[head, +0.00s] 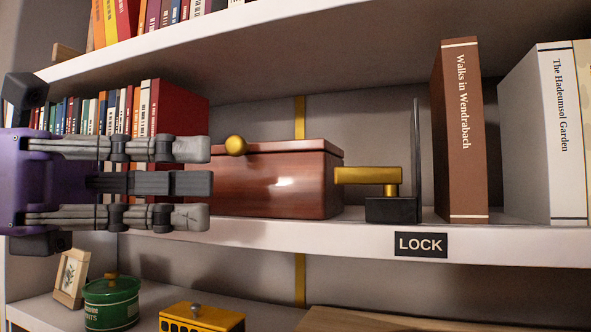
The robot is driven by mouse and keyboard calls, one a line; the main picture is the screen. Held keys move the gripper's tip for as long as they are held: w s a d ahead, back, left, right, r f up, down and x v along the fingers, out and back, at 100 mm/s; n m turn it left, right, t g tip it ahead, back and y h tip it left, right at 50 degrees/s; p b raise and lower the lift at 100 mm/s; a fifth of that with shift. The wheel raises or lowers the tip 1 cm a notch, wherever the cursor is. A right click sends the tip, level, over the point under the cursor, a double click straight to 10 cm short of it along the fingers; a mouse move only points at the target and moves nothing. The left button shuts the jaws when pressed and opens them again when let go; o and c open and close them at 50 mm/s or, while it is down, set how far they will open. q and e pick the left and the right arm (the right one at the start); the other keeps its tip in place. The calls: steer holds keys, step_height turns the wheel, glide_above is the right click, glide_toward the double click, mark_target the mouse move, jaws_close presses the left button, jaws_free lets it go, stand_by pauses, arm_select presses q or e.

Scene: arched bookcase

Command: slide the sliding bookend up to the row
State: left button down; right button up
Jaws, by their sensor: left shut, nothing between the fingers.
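The sliding bookend (416,150) stands on the middle shelf: a thin dark upright plate, seen nearly edge-on, on a black base (393,210) with a brass lever (368,176) reaching left. To its right stands a brown book, "Walks in Wendrabach" (460,150), with a narrow gap from the plate. A white book, "The Hadeumsol Garden" (545,140), stands farther right, apart from the brown one. My left gripper (198,184) is shut and empty at the left, pointing right, well left of the bookend. My right gripper is out of view.
A reddish-brown lidded box (280,182) stands between my left gripper and the bookend. A brass ball (236,145) shows at its lid. Several books (175,110) stand behind the gripper. A LOCK label (421,245) is on the shelf edge. A green tin (110,303) sits below.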

mark_target(299, 185)
arm_select(q)
steer(key=d, duration=0.3)
steer(key=d+p, duration=0.1)
steer(key=d, duration=0.2)
steer(key=w+d+p, duration=0.1)
steer(key=d, duration=0.2)
steer(key=shift+r, duration=0.1)
steer(key=shift+w+d, duration=0.1)
steer(key=shift+d, duration=0.25)
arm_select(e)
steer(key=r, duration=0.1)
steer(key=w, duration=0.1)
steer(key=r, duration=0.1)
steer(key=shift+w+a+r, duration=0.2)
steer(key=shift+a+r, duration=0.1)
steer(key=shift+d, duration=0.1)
